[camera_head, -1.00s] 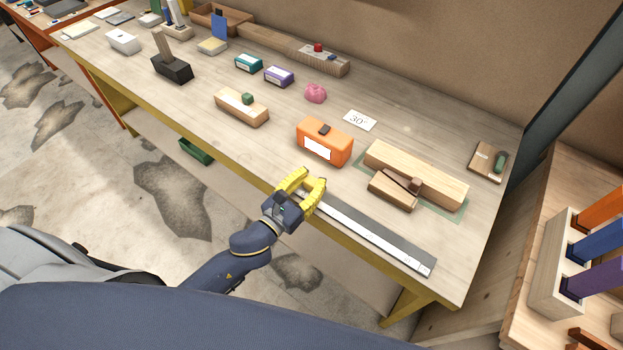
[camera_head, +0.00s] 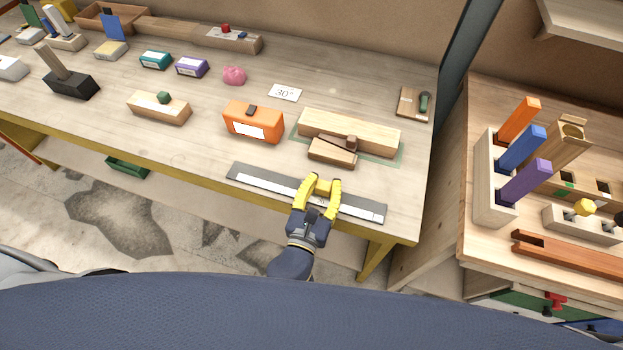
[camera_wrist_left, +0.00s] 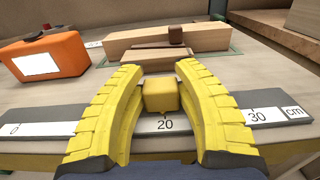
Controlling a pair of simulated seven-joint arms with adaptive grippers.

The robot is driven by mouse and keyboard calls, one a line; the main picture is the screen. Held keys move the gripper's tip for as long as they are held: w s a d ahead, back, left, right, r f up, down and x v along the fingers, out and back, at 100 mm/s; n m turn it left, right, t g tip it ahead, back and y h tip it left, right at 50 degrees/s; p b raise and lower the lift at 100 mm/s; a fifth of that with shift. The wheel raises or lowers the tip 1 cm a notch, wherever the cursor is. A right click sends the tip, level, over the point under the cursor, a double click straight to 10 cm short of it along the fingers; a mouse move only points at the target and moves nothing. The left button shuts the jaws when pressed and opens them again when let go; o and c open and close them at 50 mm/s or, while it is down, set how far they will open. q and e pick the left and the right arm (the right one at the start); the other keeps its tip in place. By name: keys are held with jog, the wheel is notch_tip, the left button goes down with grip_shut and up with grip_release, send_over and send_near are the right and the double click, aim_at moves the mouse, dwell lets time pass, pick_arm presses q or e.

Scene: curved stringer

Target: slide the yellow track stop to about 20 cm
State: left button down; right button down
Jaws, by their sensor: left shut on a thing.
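The grey track with a white scale strip (camera_head: 262,178) lies along the bench's front edge; it also shows in the wrist view (camera_wrist_left: 40,130). The yellow track stop (camera_wrist_left: 161,96) sits on the track between my left fingers, just behind the "20" mark. The scale shows "0" at left and "30" with "cm" at right. My left gripper (camera_head: 321,184), with yellow fingers, is shut on the stop, one finger on each side. My right gripper is in neither view.
Behind the track stand an orange box (camera_head: 253,121) and a pale wood block (camera_head: 350,132) with a smaller brown wooden piece (camera_head: 332,152) before it. A card reading "30" (camera_head: 285,93) lies farther back. A side bench (camera_head: 470,240) stands at right.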

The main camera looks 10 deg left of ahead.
pick_arm(q)
jog(key=shift+d+r, duration=0.1)
jog(key=shift+d, duration=0.05)
jog(key=c, duration=0.9)
grip_release()
jog(key=shift+s+a, duration=0.25)
jog(key=shift+s, duration=0.95)
jog(key=shift+s+a, duration=0.25)
jog(key=shift+s, duration=1)
jog(key=shift+s+a, duration=0.25)
jog(key=shift+s, duration=0.95)
